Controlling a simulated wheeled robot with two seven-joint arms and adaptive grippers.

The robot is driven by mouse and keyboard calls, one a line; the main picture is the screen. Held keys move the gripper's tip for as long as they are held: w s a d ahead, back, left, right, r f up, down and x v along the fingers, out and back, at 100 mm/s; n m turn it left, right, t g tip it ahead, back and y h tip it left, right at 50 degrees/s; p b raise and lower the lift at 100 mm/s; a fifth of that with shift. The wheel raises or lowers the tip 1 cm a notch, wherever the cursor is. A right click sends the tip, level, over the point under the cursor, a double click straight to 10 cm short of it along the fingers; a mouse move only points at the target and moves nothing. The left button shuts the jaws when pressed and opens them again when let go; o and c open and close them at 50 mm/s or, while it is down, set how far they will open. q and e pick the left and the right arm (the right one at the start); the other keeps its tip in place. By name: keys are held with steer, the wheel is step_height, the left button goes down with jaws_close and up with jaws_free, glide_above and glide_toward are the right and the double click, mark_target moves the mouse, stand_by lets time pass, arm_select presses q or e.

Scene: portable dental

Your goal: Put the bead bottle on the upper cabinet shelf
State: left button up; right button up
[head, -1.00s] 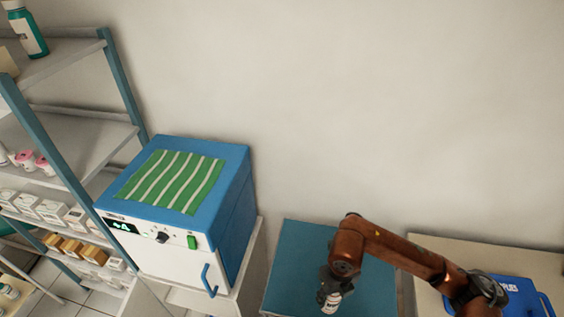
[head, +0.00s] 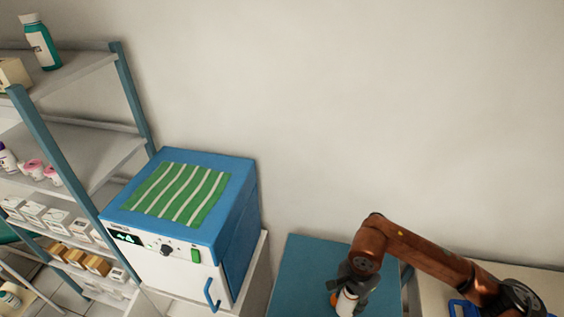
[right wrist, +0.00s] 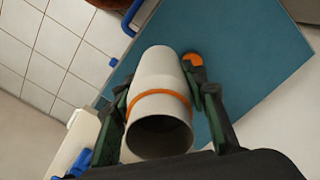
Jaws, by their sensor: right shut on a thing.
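The bottle is over the blue tabletop (head: 303,268) near the bottom of the head view. My left gripper is out of view.
A blue-and-white box-like device (head: 170,270) with a green striped cloth (head: 180,194) on top stands between the shelf unit and the blue table. Lower shelves hold small boxes and pink-capped items. The upper shelf has bare room right of its bottle.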

steer(key=n, duration=0.3)
steer(key=d+r+n, duration=0.1)
steer(key=n, duration=0.1)
steer(key=shift+w+n, duration=0.3)
steer(key=shift+w, duration=0.1)
steer(key=n, duration=0.4)
steer(key=shift+w+d+r+n, duration=0.3)
steer(key=shift+d+r, duration=0.1)
